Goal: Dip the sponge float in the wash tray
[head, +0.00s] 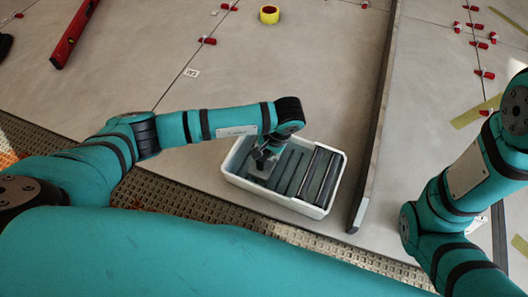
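The white wash tray (312,209) stands on the floor in the middle of the head view, with dark rollers and slats across its right part. My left arm reaches in from the left and its gripper (263,157) points down inside the left end of the tray. The sponge float (260,171) shows as a small light grey slab just below the fingers, low in the tray. The fingers appear closed on its top; my wrist hides part of this grip. Whether the sponge touches the water cannot be told. My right arm is at the right, its gripper out of view.
A long dark straightedge (378,125) lies just right of the tray. A red level (73,36) lies at the upper left, and a yellow tape roll (269,14) at the top. Several red levelling clips dot the tile joints. A perforated strip (185,200) runs in front of the tray.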

